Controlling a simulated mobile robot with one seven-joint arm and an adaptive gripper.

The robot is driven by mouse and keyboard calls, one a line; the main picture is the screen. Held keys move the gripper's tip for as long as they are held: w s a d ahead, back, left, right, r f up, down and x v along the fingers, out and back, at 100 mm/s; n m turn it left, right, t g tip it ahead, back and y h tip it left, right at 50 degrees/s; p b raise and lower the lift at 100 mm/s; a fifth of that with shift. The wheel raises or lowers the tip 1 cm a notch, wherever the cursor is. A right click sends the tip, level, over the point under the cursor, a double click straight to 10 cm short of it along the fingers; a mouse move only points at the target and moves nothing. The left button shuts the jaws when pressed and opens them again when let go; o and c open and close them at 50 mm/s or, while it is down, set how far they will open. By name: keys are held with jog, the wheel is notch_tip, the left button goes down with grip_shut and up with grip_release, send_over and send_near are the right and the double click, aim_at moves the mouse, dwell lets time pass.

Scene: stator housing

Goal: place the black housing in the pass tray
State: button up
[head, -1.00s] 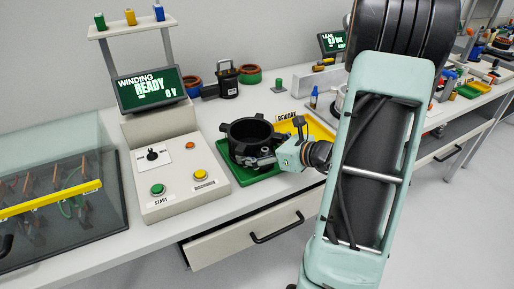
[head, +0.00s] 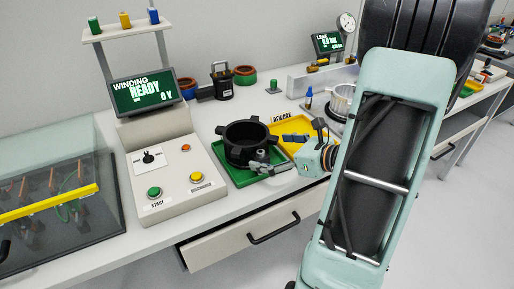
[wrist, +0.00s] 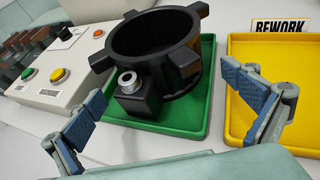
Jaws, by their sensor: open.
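The black housing (head: 247,142) is a ring with several lugs and a small block with a metal fitting at its front. It stands upright in the green tray (head: 222,172), toward the tray's back left. In the wrist view the housing (wrist: 155,50) rests on the green tray (wrist: 190,125). My gripper (head: 290,145) is at the front right of the housing. In the wrist view my gripper (wrist: 165,105) is open, its two blue-padded fingers wide apart, with nothing between the pads. The housing lies ahead of the fingers, apart from them.
A yellow tray labelled REWORK (head: 290,127) stands right of the green tray. A control box (head: 175,180) with START button stands to the left. A grey drawer (head: 255,238) juts out below the bench edge. A silver ring part (head: 343,98) stands farther back right.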

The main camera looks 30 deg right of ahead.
jog(key=v, duration=0.5)
jog(key=shift+s, duration=0.1)
dwell(0.3)
